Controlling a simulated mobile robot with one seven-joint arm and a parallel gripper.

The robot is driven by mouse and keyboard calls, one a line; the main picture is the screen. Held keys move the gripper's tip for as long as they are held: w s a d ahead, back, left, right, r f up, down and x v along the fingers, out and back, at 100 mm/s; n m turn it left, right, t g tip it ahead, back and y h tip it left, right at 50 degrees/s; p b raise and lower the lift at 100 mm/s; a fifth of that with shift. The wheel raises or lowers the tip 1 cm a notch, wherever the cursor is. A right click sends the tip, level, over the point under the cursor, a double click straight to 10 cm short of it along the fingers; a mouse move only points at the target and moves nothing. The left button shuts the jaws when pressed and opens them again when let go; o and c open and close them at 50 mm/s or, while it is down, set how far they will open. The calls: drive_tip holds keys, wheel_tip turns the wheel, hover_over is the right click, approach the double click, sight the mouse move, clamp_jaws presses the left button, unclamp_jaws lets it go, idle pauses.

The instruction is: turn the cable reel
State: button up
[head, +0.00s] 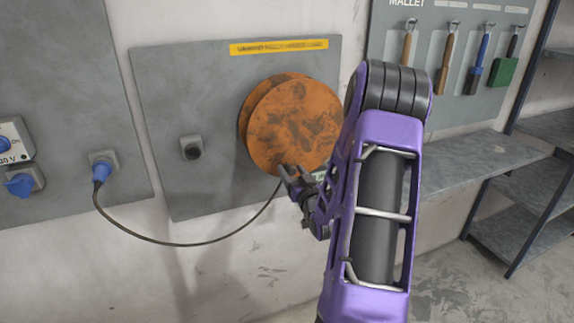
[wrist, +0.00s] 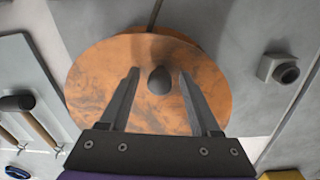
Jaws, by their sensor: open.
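The cable reel (head: 294,127) is a scuffed orange disc pair mounted on a grey wall panel. It fills the middle of the wrist view (wrist: 95,85), where a rounded grey knob (wrist: 159,80) stands out from its face. My gripper (head: 287,178) is at the reel's lower edge in the head view. In the wrist view the two fingers (wrist: 158,72) are open, with the knob between them in the picture. I cannot tell whether they touch it. In the head view the knob is hidden by my gripper.
A grey socket (head: 191,148) sits on the panel left of the reel; it also shows in the wrist view (wrist: 279,69). A yellow label (head: 279,47) is above the reel. A tool board (head: 450,60) and a grey shelf (head: 463,168) are at the right.

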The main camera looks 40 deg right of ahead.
drive_tip(key=shift+w, duration=0.15)
clamp_jaws()
idle(0.4)
idle(1.1)
